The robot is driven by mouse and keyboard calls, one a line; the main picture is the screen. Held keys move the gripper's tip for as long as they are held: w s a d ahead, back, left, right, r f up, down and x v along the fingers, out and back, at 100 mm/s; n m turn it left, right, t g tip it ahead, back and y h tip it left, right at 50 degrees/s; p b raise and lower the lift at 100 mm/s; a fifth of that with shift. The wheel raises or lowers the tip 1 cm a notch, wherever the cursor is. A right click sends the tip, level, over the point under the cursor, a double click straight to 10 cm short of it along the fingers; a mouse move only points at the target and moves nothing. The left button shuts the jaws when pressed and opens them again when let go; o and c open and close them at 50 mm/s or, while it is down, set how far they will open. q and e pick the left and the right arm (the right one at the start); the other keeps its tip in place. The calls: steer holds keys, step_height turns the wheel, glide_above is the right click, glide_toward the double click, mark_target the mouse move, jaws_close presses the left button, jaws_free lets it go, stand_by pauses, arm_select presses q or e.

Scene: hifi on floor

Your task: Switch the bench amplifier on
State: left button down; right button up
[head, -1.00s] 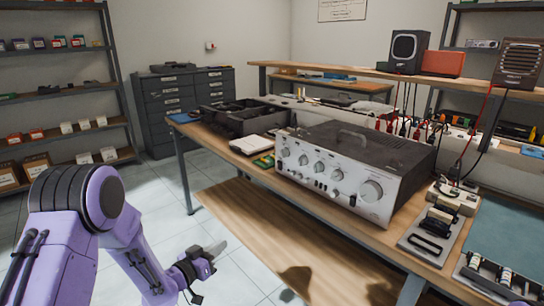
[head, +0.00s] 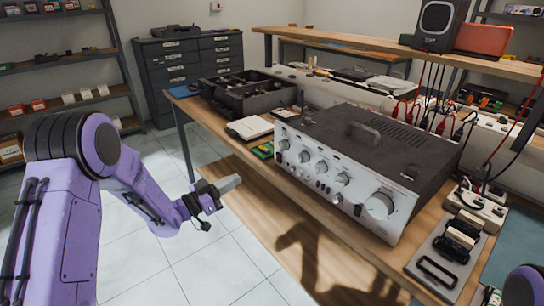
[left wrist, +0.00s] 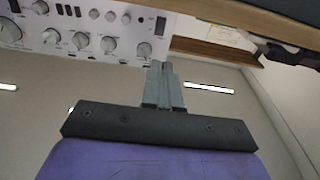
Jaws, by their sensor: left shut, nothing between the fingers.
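The bench amplifier (head: 350,180) stands on the wooden workbench. It has a silver front panel with several round knobs and small controls, and a dark top with a handle. The panel also shows upper left in the left wrist view (left wrist: 85,30). My left gripper (head: 231,184) is shut and empty, in front of and to the left of the panel, apart from it. Its closed fingers (left wrist: 163,80) point toward the panel's edge in the left wrist view. I cannot tell which control is the power switch. A small purple and dark part of my right arm shows at the lower right; its gripper is out of view.
The workbench edge (head: 237,155) runs below the panel. A notebook (head: 249,128), a green board (head: 263,150) and a dark open box (head: 252,95) lie left of the amplifier. Power strips and cables stand at the right. The floor (head: 165,250) before the bench is clear.

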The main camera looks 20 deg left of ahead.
mark_target(278, 155)
arm_select(q)
steer(key=p+x, duration=0.2)
steer(key=x, duration=1.1)
steer(key=shift+d+r, duration=0.1)
steer(key=shift+d, duration=0.1)
steer(key=shift+w+d, duration=0.2)
steer(key=shift+w, duration=0.15)
